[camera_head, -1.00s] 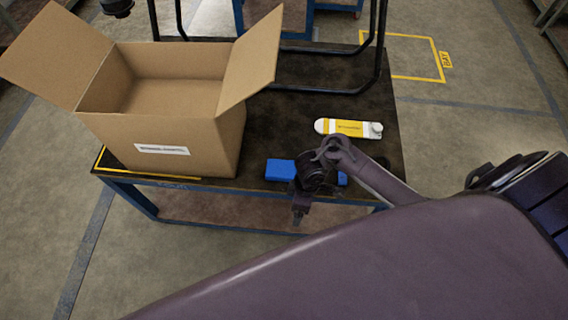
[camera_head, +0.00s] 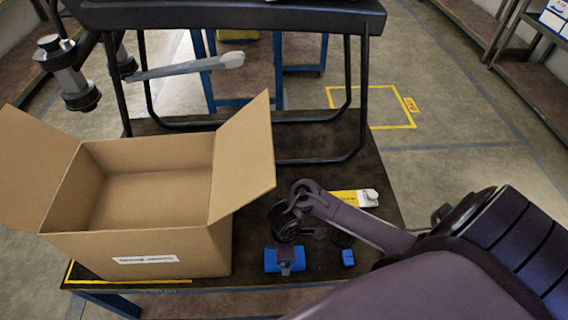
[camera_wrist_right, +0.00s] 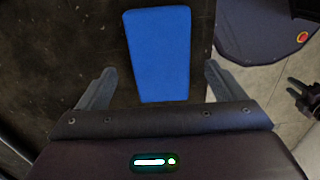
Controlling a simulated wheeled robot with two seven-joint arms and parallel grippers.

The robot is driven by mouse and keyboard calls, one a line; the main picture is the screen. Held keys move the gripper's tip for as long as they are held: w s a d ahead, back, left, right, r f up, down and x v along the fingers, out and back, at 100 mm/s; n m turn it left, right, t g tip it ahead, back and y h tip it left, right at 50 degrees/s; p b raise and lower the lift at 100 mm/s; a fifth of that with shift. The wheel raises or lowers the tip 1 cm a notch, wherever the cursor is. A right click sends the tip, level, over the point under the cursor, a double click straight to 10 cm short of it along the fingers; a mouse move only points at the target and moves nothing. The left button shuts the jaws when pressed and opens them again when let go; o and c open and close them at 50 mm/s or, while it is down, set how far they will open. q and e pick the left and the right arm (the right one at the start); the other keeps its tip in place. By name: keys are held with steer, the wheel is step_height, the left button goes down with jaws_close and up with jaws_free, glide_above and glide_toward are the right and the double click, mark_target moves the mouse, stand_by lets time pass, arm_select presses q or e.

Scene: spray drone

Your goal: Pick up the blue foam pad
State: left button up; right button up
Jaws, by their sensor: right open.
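The blue foam pad (camera_head: 272,262) lies on the dark table near its front edge, right of the cardboard box. In the head view my right gripper (camera_head: 286,268) is over it and hides part of it. In the right wrist view the pad (camera_wrist_right: 158,55) appears as a long blue block between the two fingers of my open right gripper (camera_wrist_right: 158,75). The fingers are apart from its sides, with a gap on each side. I cannot tell how high the fingers are above the table. My left gripper is not in view.
An open cardboard box (camera_head: 145,247) stands left of the pad. A small blue item (camera_head: 348,258) lies to the right. A yellow and white bottle (camera_head: 355,198) lies behind my right arm. A black frame (camera_head: 362,95) stands at the back of the table.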

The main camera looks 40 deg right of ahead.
step_height(320, 180, down, 3)
steer(key=shift+s+f+b, duration=0.1)
steer(key=shift+b, duration=0.3)
steer(key=shift+f, duration=0.2)
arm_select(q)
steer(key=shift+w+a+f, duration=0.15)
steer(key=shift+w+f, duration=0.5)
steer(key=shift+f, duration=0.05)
arm_select(e)
steer(key=c, duration=1)
steer(key=shift+c, duration=0.2)
